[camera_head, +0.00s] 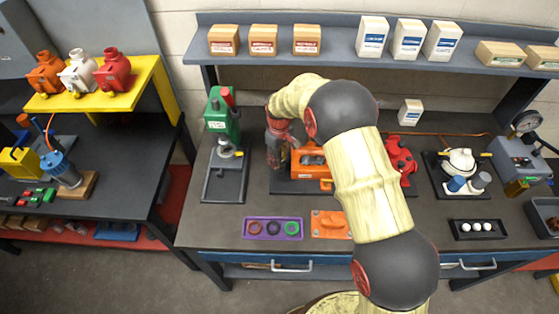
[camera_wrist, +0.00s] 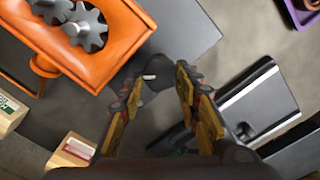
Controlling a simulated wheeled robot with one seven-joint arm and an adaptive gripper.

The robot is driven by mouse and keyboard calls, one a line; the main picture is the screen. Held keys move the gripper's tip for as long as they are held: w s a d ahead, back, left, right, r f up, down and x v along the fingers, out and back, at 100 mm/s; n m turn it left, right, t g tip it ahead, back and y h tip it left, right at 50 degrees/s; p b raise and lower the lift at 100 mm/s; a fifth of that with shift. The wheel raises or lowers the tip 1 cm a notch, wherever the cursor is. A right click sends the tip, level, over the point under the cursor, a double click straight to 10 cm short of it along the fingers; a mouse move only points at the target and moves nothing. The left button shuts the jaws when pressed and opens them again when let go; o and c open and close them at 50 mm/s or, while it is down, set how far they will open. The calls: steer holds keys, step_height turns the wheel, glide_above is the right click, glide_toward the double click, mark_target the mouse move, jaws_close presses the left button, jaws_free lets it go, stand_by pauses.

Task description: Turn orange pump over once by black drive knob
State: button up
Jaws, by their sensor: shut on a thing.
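The orange pump (camera_head: 312,158) sits on a dark base plate on the bench, partly hidden behind my arm. In the wrist view its orange housing (camera_wrist: 119,37) is open and shows grey gears. The black drive knob (camera_wrist: 157,72), with a white mark, sticks out of the pump's end. My gripper (camera_wrist: 157,88) has its two fingers on either side of the knob and is shut on it. In the head view my gripper (camera_head: 279,157) is at the pump's left end, pointing down, and the knob is hidden there.
A green press (camera_head: 222,122) stands close to the left of my gripper. A purple tray (camera_head: 272,237) with rings and an orange plate (camera_head: 327,233) lie in front. A red pump (camera_head: 400,158) is to the right. A shelf (camera_head: 340,60) with boxes is behind.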

steer(key=n, duration=0.6)
steer(key=shift+a+r+n+b, duration=0.1)
steer(key=shift+n+b, duration=0.2)
steer(key=shift+b, duration=0.1)
steer(key=n, duration=0.6)
steer(key=shift+s, duration=0.2)
steer(key=n, duration=0.6)
steer(key=shift+s+n+b, duration=0.15)
steer(key=shift+n+b, duration=0.15)
steer(key=shift+b, duration=0.1)
steer(key=n, duration=0.3)
steer(key=shift+d+n, duration=0.2)
steer(key=shift+n, duration=0.1)
steer(key=shift+d+n, duration=0.1)
steer(key=shift+n, duration=1.6)
steer(key=o, duration=1.2)
steer(key=shift+s, duration=0.1)
steer(key=shift+c, duration=0.2)
